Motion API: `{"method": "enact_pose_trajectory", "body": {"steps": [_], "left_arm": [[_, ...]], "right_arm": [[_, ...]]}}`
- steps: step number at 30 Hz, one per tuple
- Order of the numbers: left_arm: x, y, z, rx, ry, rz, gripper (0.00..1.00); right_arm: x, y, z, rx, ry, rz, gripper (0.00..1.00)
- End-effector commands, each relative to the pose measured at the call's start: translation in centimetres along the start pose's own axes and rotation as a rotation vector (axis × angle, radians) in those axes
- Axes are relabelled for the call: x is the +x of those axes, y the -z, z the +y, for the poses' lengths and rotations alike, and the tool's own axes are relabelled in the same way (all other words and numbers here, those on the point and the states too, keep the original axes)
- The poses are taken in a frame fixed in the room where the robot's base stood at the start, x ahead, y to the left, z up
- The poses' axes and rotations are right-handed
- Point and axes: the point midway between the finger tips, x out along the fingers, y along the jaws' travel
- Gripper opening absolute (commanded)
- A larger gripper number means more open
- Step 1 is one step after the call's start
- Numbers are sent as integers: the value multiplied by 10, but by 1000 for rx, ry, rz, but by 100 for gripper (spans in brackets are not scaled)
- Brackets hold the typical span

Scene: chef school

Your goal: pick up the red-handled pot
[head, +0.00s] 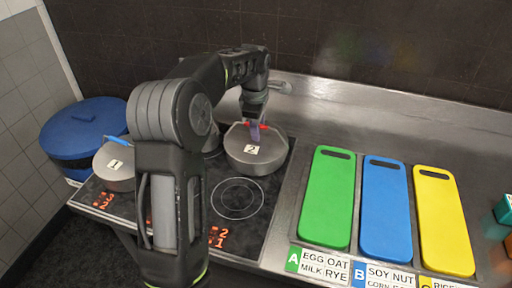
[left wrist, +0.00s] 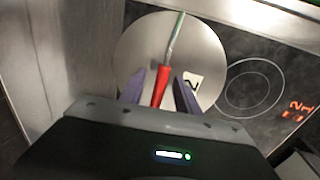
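The red-handled pot (head: 268,162) is a round grey pot with a label "2", standing on the rear right of the black cooktop in the head view. In the left wrist view, its round grey top (left wrist: 205,50) and red handle (left wrist: 163,82) show from above. My left gripper (head: 255,131) points down over the pot. Its two purple fingers (left wrist: 160,88) are open, one on each side of the red handle, with gaps visible on both sides. Whether the fingertips reach down to handle height is hard to tell. My right gripper is in neither view.
A second grey pot (head: 115,178) with a blue handle and label "1" stands on the cooktop's left. A blue lidded container (head: 82,128) is behind it. Green (head: 326,200), blue (head: 385,210) and yellow (head: 444,220) boards lie to the right. An empty burner ring (head: 238,199) is in front.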

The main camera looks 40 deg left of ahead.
Motion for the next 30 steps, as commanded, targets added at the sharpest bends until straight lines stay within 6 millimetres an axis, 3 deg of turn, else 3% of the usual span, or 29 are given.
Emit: {"method": "enact_pose_trajectory", "body": {"steps": [12,26,30], "left_arm": [[2,0,0,0,0,0,39],[2,0,0,0,1,0,1],[2,0,-1,0,1,0,0]], "right_arm": [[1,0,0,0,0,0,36],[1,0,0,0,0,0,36],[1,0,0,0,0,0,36]]}}
